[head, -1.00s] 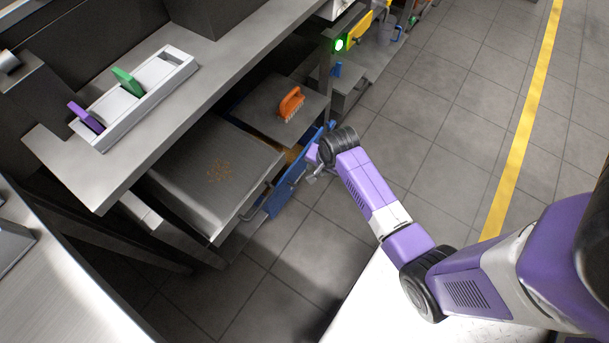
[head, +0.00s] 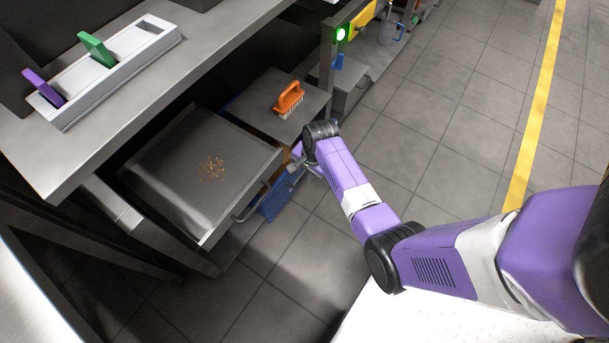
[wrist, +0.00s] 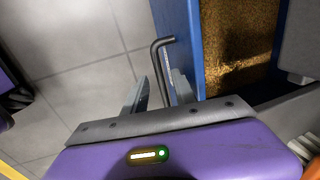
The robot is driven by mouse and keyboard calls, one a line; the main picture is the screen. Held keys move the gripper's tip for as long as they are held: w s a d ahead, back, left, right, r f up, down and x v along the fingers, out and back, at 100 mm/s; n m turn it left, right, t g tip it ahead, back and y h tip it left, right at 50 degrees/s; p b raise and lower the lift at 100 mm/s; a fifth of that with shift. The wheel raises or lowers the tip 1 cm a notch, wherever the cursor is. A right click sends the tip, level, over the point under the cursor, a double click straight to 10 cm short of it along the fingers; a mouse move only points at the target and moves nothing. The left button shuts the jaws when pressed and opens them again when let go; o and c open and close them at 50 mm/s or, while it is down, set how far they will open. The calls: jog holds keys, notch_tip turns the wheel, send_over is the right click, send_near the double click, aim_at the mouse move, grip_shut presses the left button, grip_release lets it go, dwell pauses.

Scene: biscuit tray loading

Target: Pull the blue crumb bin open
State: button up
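The blue crumb bin (head: 278,203) is low under the bench, beside a grey drawer, and my wrist partly hides it in the head view. In the wrist view, its blue front (wrist: 178,30) stands out from the frame, with brown crumbs (wrist: 238,45) in the open gap behind it. A dark bent bar handle (wrist: 157,60) sticks out from the front. My gripper (wrist: 158,80) has its fingers apart, one on either side of the handle, with visible gaps. In the head view my gripper (head: 298,170) is at the bin's front; its fingers are small there.
The grey drawer (head: 150,165) with a bar handle and crumbs on top juts out left of the bin. An orange brush (head: 289,100) lies on a grey surface behind. A white rack (head: 105,70) sits on the bench. Tiled floor (head: 425,140) is clear to the right.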

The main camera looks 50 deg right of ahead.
jog(key=shift+f, duration=0.15)
jog(key=shift+c, duration=0.4)
grip_shut()
dwell(1.0)
